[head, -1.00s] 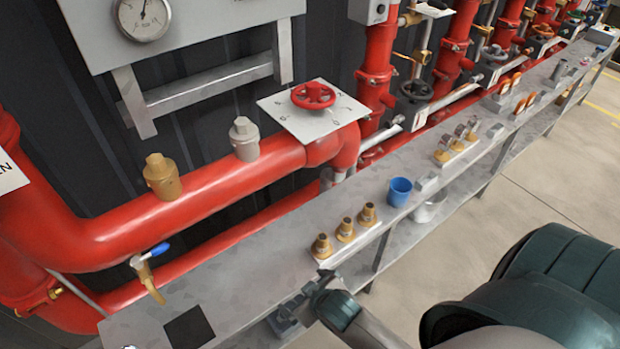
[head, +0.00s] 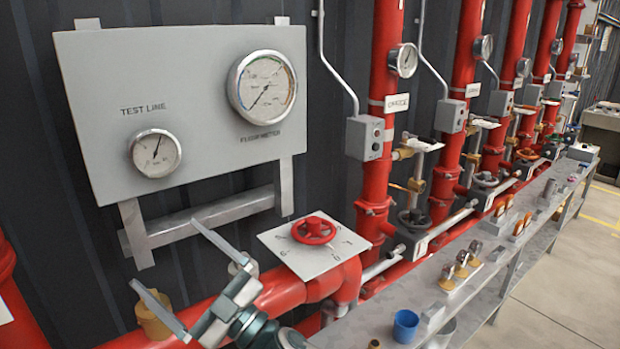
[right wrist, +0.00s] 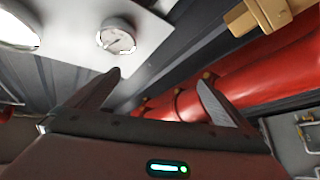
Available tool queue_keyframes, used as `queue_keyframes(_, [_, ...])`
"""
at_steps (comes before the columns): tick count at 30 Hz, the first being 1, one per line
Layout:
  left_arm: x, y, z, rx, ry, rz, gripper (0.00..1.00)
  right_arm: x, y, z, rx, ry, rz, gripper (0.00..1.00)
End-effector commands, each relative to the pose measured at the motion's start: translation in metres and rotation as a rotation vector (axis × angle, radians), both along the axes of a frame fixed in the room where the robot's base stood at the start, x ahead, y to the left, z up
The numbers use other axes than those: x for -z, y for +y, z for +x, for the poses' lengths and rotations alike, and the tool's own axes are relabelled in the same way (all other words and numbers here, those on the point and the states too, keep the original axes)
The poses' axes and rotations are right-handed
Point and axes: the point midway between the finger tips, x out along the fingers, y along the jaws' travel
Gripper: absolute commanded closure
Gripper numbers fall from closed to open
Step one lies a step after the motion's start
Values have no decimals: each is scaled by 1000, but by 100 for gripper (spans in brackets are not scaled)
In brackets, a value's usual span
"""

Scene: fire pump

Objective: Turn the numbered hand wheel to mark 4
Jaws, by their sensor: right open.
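The red hand wheel (head: 313,231) sits on a pale square plate (head: 340,246) with dark number marks around it, on top of the red pipe. The marks are too small to read surely. My right gripper (head: 165,260) is in the lower left of the head view, left of the wheel and apart from it. Its two fingers are spread with nothing between them. The right wrist view shows the same open fingers (right wrist: 160,85), with a gauge and red pipe beyond; the wheel is not clear there. My left gripper is not in view.
A grey panel carries the test line gauge (head: 155,153) and flowmeter gauge (head: 263,87). A brass fitting (head: 154,318) stands behind the gripper on the red pipe. A blue cup (head: 405,325) and several brass fittings stand on the grey bench at right.

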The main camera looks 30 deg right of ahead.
Motion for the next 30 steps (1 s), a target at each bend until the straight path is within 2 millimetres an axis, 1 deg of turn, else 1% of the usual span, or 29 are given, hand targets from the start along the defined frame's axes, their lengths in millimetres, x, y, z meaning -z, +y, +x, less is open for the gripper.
queue_keyframes(1, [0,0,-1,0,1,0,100,-21,16,-4,-63,-87,-47,0])
queue_keyframes(3, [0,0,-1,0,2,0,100,-42,38,-15,-156,-194,-114,0])
queue_keyframes(6, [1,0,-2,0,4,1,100,-60,68,-32,-289,-326,-233,0])
queue_keyframes(7, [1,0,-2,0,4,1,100,-63,75,-37,-329,-360,-273,0])
queue_keyframes(9, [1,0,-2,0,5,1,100,-65,92,-48,-419,-432,-375,0])
queue_keyframes(12, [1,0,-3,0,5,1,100,-58,108,-60,-540,-509,-541,0])
queue_keyframes(14, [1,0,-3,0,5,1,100,-49,113,-64,-607,-539,-649,0])
queue_keyframes(16, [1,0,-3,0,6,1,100,-36,114,-65,-677,-559,-784,0])
queue_keyframes(17, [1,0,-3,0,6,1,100,-30,113,-64,-704,-563,-845,0])
queue_keyframes(20, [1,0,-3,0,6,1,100,-9,101,-56,-781,-548,-1054,0])
queue_keyframes(23, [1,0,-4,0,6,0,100,10,76,-41,-832,-495,-1272,0])
queue_keyframes(26, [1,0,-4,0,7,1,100,23,38,-20,-852,-403,-1491,0])
queue_keyframes(27, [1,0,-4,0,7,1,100,25,20,-11,-851,-354,-1577,0])
queue_keyframes(29, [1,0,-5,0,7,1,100,26,-10,4,-839,-270,-1702,0])
queue_keyframes(30, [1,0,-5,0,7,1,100,25,-32,13,-824,-205,-1782,0])
